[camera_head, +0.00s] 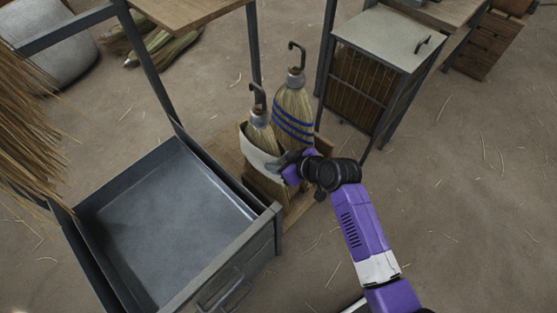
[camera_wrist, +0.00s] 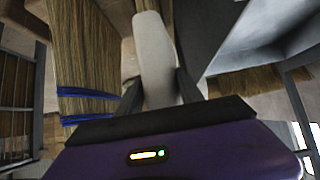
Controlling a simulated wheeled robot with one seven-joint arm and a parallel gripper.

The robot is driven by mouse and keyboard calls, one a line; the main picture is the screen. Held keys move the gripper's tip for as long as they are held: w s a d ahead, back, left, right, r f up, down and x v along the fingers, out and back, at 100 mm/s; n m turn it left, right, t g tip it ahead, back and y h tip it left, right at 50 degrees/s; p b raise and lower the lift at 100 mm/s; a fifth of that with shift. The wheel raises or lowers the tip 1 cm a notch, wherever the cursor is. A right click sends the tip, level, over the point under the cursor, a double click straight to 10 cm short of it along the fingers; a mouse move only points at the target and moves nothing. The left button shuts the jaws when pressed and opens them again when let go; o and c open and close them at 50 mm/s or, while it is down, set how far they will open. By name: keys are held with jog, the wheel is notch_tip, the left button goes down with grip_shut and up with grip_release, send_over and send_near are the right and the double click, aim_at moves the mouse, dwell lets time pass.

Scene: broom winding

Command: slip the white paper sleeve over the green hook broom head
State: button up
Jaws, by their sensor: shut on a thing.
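Two straw broom heads with dark hooks stand close together in the head view. The left broom head (camera_head: 260,132) is smaller; the right broom head (camera_head: 294,108) has blue bands, which also show in the wrist view (camera_wrist: 85,100). I cannot make out green on either hook. The white paper sleeve (camera_head: 256,153) curves across the front of the left broom head, low down. Whether it goes all the way round is hidden. My gripper (camera_head: 284,161) is shut on the sleeve's right part. In the wrist view the sleeve (camera_wrist: 156,50) rises between my two fingers (camera_wrist: 158,92).
A wooden box (camera_head: 266,187) stands below the brooms. An open grey metal drawer (camera_head: 160,215) is close on the left, and a caged cabinet (camera_head: 372,85) stands behind right. Hanging straw (camera_head: 25,110) fills the left edge. The floor at right is clear.

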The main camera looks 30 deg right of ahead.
jog(key=shift+f+b, duration=1.65)
jog(key=shift+f, duration=0.6)
jog(key=shift+f+b, duration=0.6)
jog(key=shift+f, duration=0.2)
jog(key=o, duration=1.1)
jog(key=shift+o, duration=0.2)
jog(key=p+v, duration=0.1)
jog(key=v, duration=0.6)
jog(key=shift+s+r+p, duration=0.25)
jog(key=shift+s+p, duration=0.05)
jog(key=shift+d, duration=0.1)
